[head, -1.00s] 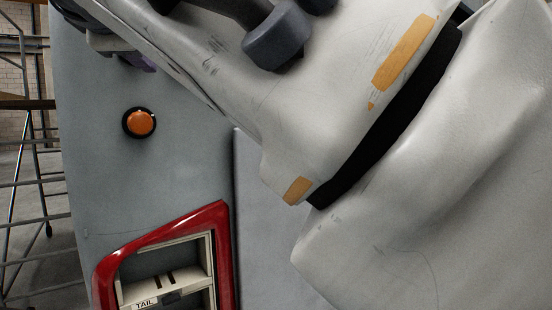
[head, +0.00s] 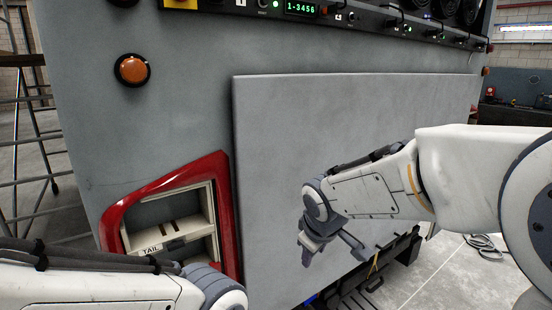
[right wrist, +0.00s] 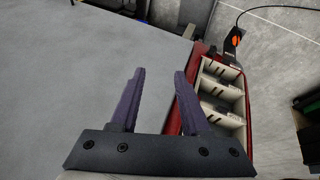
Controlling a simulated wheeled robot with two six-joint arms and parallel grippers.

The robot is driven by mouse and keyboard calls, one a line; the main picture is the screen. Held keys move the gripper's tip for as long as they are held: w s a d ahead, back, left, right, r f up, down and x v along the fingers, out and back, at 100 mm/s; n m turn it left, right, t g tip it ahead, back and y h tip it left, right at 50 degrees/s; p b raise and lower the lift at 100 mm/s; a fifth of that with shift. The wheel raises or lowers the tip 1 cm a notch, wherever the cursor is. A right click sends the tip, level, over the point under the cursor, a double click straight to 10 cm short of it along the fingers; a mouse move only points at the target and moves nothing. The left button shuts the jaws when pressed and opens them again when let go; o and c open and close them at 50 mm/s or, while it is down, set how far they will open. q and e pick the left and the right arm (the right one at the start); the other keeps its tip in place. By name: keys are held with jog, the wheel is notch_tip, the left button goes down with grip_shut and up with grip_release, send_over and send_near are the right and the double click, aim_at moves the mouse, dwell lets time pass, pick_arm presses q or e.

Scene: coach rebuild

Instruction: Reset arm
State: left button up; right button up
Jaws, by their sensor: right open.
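My right arm (head: 455,185) comes in from the right in the head view. Its gripper (head: 333,248) hangs in front of the large grey panel (head: 300,130), low and right of its middle, with jaws apart and empty. In the right wrist view the two dark fingers (right wrist: 158,78) stand apart with nothing between them. My left arm (head: 110,285) lies across the lower left corner of the head view. Its gripper is out of the frame.
A red-framed cream housing (head: 222,170) marked TAIL sits left of the panel, beside my left arm. An orange round lamp (head: 131,70) is above it. Another red-framed housing with cream compartments (right wrist: 222,95) shows in the right wrist view. A scaffold (head: 35,130) stands far left.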

jog(key=s+d+f+m+g, duration=0.3)
jog(key=s+d+f+m, duration=0.5)
jog(key=s+d+f, duration=0.4)
jog(key=s+a+f+n+g+y+b, duration=0.1)
jog(key=s+a+f+n+b, duration=0.5)
jog(key=s+a+f+b, duration=0.6)
jog(key=s+a+g+b, duration=0.1)
jog(key=s+a+b, duration=0.1)
jog(key=b, duration=0.4)
jog(key=shift+s+a+n+g, duration=0.3)
jog(key=shift+s+a, duration=0.05)
jog(key=shift+a, duration=0.4)
